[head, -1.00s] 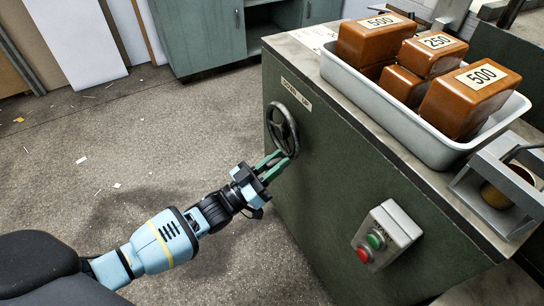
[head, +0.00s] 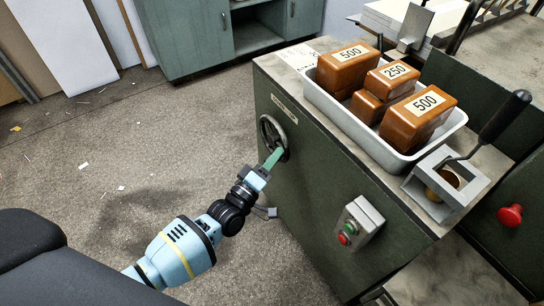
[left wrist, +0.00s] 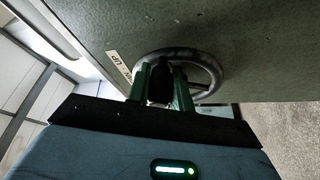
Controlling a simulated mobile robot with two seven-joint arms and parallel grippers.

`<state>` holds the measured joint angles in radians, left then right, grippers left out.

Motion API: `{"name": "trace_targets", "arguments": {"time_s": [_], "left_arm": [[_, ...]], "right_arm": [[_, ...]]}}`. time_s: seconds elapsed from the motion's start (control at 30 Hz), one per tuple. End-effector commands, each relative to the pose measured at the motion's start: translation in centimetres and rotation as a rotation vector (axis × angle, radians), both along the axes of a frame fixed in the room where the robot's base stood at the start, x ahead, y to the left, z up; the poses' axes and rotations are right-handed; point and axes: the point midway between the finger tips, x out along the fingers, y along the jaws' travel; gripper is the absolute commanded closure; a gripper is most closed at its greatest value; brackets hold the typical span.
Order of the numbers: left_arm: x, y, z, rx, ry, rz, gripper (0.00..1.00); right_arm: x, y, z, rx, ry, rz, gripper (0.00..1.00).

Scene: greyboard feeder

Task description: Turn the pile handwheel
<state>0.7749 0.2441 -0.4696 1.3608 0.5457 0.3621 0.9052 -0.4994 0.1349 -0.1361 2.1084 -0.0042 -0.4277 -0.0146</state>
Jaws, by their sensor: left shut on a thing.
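The pile handwheel (head: 263,129) is a dark round wheel on the upper part of the green cabinet side. It also shows in the left wrist view (left wrist: 216,72), with a small label plate beside it. My left gripper (head: 273,158) has green fingers and is shut on the wheel's lower rim in the head view. In the left wrist view the two fingers (left wrist: 163,86) reach up to the near part of the rim, and the exact grip is dark and partly hidden between them. My right gripper does not show.
A grey tray (head: 335,112) with brown weight blocks marked 500 and 250 stands on the cabinet top. A button box (head: 359,222) sticks out of the cabinet side. A red knob (head: 510,215) is at the right. The floor (head: 110,190) left of the cabinet is clear except for scraps.

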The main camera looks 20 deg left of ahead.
Motion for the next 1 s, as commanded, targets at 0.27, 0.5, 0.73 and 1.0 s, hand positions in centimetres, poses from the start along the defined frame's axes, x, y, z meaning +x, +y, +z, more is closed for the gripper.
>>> {"name": "trace_targets", "arguments": {"time_s": [0.27, 0.5, 0.73, 1.0], "left_arm": [[0.3, 0.4, 2.2, -0.207, 0.158, 0.000, 1.00], [0.8, 0.9, 3.5, -0.388, 0.296, -0.001, 1.00], [1.5, 1.8, 4.6, -0.561, 0.430, 0.000, 1.00], [2.4, 2.9, 5.4, -0.760, 0.586, 0.000, 1.00]], "right_arm": [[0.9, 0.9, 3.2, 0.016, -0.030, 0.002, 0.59], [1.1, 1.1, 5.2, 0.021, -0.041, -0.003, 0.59], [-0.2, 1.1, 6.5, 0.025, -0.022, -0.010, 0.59], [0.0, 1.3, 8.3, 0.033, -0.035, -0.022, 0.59]]}}
